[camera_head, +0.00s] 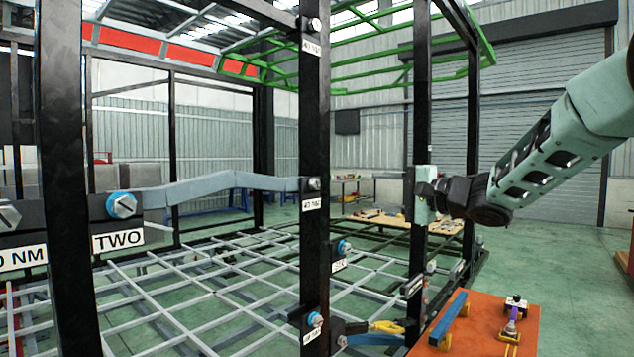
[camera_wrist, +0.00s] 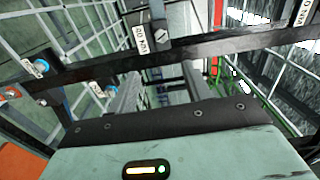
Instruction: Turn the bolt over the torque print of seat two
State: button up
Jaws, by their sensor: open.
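A plate at the left of the head view carries the print TWO (camera_head: 118,240) under a blue-collared bolt (camera_head: 122,205). Left of it a grey hex bolt (camera_head: 10,217) sits above a torque print ending in "0 NM" (camera_head: 22,258); both are cut by the frame edge. My gripper (camera_head: 425,195) is far to the right, by a black post, apart from that plate. In the wrist view my gripper (camera_wrist: 160,70) shows two grey fingers spread, with nothing between them. Beyond them is a grey bolt (camera_wrist: 161,39) beside a "40 NM" print (camera_wrist: 140,38); its seat name is not readable.
Black upright posts (camera_head: 314,130) and a grey bar (camera_head: 220,186) stand between my gripper and the TWO plate. More bolts with labels sit on the middle post, including a grey one (camera_head: 314,184) above "40 NM". An orange table (camera_head: 480,330) with tools is at lower right.

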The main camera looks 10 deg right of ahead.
aim_at(317, 184)
jog(key=p+x, duration=0.4)
jog(key=x, duration=1.3)
jog(key=shift+w+r+p, duration=0.1)
jog(key=shift+p, duration=0.25)
jog(key=c, duration=1)
